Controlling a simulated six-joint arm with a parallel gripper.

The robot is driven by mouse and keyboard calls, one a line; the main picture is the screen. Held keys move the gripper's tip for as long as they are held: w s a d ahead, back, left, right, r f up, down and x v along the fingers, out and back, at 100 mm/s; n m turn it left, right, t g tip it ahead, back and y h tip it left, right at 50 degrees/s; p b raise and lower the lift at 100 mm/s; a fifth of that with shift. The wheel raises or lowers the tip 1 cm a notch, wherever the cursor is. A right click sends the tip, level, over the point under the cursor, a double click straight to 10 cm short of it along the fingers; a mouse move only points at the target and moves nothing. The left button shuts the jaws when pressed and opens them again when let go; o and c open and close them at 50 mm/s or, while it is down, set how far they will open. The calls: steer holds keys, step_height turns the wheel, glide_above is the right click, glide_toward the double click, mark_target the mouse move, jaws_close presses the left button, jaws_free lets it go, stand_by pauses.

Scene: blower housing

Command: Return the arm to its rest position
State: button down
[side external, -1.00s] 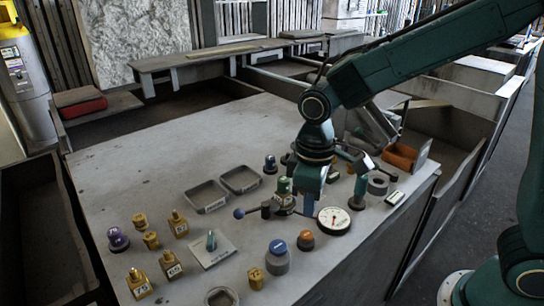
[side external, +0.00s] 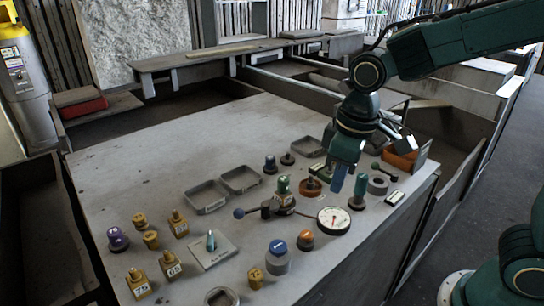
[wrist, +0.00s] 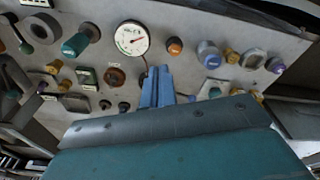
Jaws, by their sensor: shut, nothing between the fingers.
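My gripper (side external: 349,182) hangs above the right part of the grey work table (side external: 130,172), with its blue fingers pointing down. The fingers are together and hold nothing; they also show in the wrist view (wrist: 157,88). In the side view the gripper is above and behind the white round gauge (side external: 334,220), apart from it. The green-capped valve with a side lever (side external: 283,190) stands to its left. In the wrist view the gauge (wrist: 132,38) lies beyond the fingertips, up and to the left.
Two shallow grey trays (side external: 206,197) (side external: 240,179) sit mid-table. Several yellow labelled blocks (side external: 171,264) and a purple-topped knob (side external: 118,239) stand at the left front. A grey cylinder with a blue cap (side external: 278,259) is at the front. An orange bin (side external: 402,160) is behind my gripper. The table's left rear is clear.

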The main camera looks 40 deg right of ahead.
steer(key=s+d+r+m+t, duration=0.4)
steer(key=s+d+r, duration=0.2)
steer(key=s, duration=0.7)
steer(key=shift+s+d+m, duration=0.15)
steer(key=shift+d+m, duration=0.15)
steer(key=shift+d, duration=0.95)
